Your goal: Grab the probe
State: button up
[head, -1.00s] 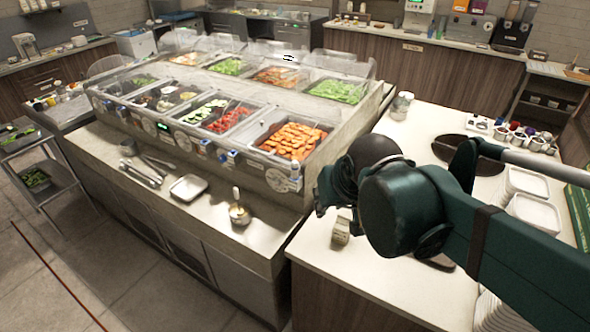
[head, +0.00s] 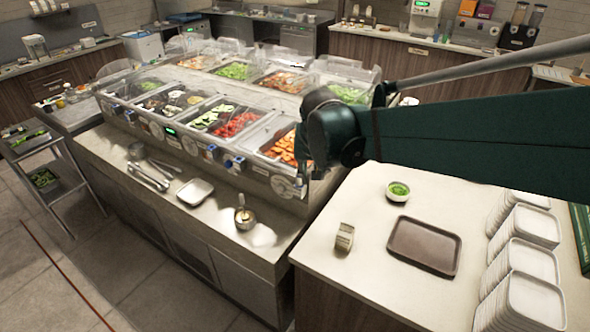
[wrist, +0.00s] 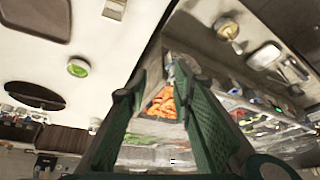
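I cannot clearly pick out the probe. Small blue-and-white items (head: 228,162) sit along the front panel of the food bar (head: 176,142), too small to identify. My gripper (head: 304,184) is at the bar's right front corner in the head view, largely hidden by my own arm. In the wrist view, the two green fingers of my gripper (wrist: 172,68) stand apart with nothing clearly held between them. A pan of orange food (wrist: 163,103) shows beyond, between the fingers.
A small metal pot with a handle (head: 244,217), a white tray (head: 195,191) and tongs (head: 148,177) lie on the bar's ledge. The right counter holds a green sauce bowl (head: 398,191), a brown tray (head: 424,245), a small box (head: 344,237) and stacked white dishes (head: 523,300).

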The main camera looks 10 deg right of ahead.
jog(key=m+g+h+p, duration=0.1)
jog(key=m+p, duration=0.1)
jog(key=p, duration=0.1)
send_over(299, 182)
jog(key=s+a, duration=0.1)
jog(key=s, duration=0.1)
notch_tip(299, 182, down, 5)
jog(key=shift+w+a+f, duration=0.1)
jog(key=shift+w+f, duration=0.4)
jog(key=shift+w, duration=0.05)
jog(key=shift+x, duration=1.3)
jog(key=shift+f, duration=0.15)
jog(key=shift+x, duration=2.45)
jog(key=shift+s, duration=0.15)
